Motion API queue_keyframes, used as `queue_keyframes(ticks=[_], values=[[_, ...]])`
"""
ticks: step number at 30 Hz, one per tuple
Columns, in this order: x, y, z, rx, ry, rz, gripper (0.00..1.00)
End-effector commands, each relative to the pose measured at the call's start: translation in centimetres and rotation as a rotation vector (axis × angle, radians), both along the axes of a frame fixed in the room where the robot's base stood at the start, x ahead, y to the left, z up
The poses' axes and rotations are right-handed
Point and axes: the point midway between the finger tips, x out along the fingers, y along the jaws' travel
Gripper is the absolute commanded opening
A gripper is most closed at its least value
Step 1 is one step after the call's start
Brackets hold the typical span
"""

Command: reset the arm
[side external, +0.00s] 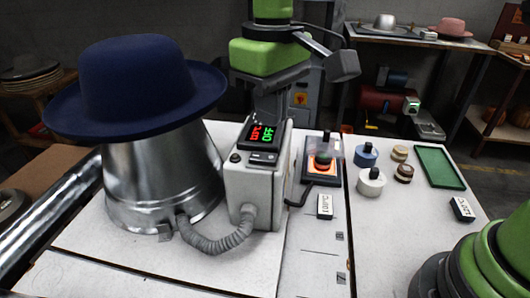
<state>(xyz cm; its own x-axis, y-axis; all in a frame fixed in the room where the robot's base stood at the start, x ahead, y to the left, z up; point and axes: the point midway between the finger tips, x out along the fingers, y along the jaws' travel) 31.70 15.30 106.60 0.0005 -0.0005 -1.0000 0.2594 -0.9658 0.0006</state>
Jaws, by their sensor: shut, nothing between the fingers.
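My gripper (271,108) hangs fingers down at the top centre of the side external view, below my green wrist. It is shut and empty. Its tips are close to the top of the white control box (253,190), whose display partly hides them; I cannot tell whether they touch it. A dark blue felt hat (137,85) sits over the metal hat form (160,180) on the left, its brim out past the form.
The box display (259,136) shows red characters and green "OFF". Several small knobbed weights (371,181), a green tray (438,167) and small labels (325,207) lie on the white table.

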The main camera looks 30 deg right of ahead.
Motion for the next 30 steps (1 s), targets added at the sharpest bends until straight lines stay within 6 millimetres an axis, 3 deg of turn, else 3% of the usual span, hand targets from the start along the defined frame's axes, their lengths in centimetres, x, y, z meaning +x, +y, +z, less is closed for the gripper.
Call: queue_keyframes(ticks=[14,18,23,30], values=[[-0.1,-0.1,0.9,0.002,0.000,-0.002,0.00],[-0.7,-1.3,2.4,0.028,-0.033,-0.037,0.00],[-3.3,-4.6,5.9,0.106,-0.124,-0.142,0.00],[-9.6,-9.4,8.9,0.232,-0.305,-0.340,0.00]])
